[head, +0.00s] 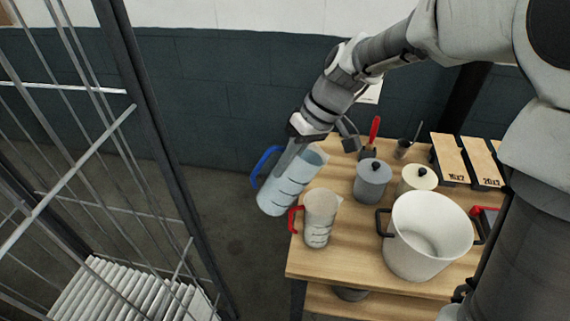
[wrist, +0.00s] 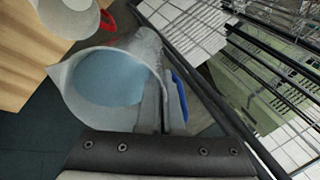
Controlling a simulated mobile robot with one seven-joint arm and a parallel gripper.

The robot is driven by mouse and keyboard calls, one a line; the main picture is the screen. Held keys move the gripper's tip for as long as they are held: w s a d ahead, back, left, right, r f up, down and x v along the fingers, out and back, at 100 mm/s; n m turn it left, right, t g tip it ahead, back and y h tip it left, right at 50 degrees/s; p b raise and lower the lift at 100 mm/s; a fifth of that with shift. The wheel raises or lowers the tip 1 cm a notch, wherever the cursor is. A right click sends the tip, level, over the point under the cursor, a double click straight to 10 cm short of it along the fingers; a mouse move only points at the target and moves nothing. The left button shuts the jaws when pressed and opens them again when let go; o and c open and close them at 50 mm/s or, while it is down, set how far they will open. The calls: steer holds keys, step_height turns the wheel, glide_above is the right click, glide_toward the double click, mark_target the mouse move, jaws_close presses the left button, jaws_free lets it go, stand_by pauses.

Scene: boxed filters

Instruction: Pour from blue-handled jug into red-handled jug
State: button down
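The blue-handled jug (head: 287,183) is clear with dark markings and holds blue liquid, seen through its open top in the wrist view (wrist: 108,80). My gripper (head: 290,155) is shut on its wall near the blue handle; the fingers also show in the wrist view (wrist: 158,105). The jug hangs at the table's left edge, its top leaning right in the head view. The red-handled jug (head: 320,218) stands upright on the table's left front corner, just right of and below the held jug. Part of it shows in the wrist view (wrist: 72,18); its contents are unclear.
The wooden table (head: 345,262) also bears a large white pot (head: 425,245), a grey lidded canister (head: 372,182), a cream lidded canister (head: 415,180) and boxed filters (head: 450,160). A metal cage rack (head: 150,130) stands left, with open floor between.

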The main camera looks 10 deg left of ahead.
steer(key=shift+w+d+f+g+y+b, duration=0.1)
steer(key=shift+g+y+b, duration=0.15)
steer(key=shift+y+b, duration=0.3)
steer(key=shift+d+g+y+b, duration=0.1)
steer(key=shift+g+y+b, duration=0.15)
steer(key=shift+y+b, duration=0.25)
stand_by(2.2)
steer(key=shift+w+d+f+g+y+b, duration=0.15)
steer(key=shift+f+y+b, duration=0.1)
steer(key=shift+y+b, duration=0.35)
steer(key=shift+s+d+f+g+y+b, duration=0.1)
steer(key=shift+f+g+y+b, duration=0.1)
steer(key=shift+y+b, duration=0.35)
stand_by(3.6)
